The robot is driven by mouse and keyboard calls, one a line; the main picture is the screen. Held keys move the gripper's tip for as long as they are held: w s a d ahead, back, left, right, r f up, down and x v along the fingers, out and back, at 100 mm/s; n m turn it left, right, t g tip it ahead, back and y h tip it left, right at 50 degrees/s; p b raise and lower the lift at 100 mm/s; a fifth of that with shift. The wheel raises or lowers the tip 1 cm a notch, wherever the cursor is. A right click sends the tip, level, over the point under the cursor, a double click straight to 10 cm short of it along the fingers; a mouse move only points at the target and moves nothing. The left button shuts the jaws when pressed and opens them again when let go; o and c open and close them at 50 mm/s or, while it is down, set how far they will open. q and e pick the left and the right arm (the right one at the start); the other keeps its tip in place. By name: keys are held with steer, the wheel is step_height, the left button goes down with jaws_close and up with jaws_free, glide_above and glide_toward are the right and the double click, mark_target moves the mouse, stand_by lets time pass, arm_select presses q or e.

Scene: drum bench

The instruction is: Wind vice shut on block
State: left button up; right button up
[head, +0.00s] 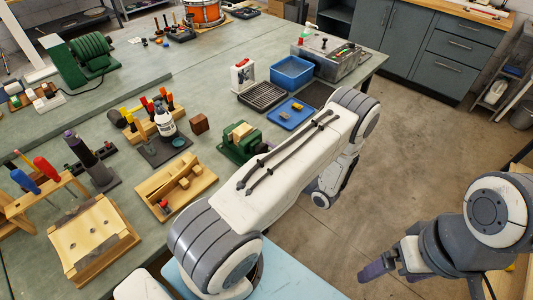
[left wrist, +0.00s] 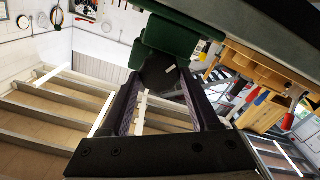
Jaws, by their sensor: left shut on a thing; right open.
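The green vice (head: 235,150) stands at the bench's near edge, left of my left arm. A pale wooden block (head: 241,131) sits upright in its top between the jaws; I cannot tell whether both jaws touch it. In the left wrist view the vice's green body (left wrist: 165,38) is seen from below. My left gripper (left wrist: 160,80) is shut around a dark round part, the vice's handle hub (left wrist: 157,68), with a small pale mark on it. In the head view my own arm hides that gripper and the handle. My right gripper (head: 378,269) is open and empty, off the bench over the floor.
A blue tray (head: 298,118) and black grille (head: 262,96) lie beyond the vice. A wooden tray with blocks (head: 152,197) and a dark wooden cube (head: 199,123) stand left of it. Open floor (head: 415,130) lies right of the bench.

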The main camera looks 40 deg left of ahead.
arm_select(q)
steer(key=shift+d+f, duration=0.1)
steer(key=o, duration=1.4)
steer(key=shift+c, duration=0.2)
steer(key=shift+d, duration=0.5)
steer(key=d+b, duration=0.3)
steer(key=d, duration=0.6)
steer(key=shift+s+d, duration=0.2)
steer(key=shift+s, duration=0.2)
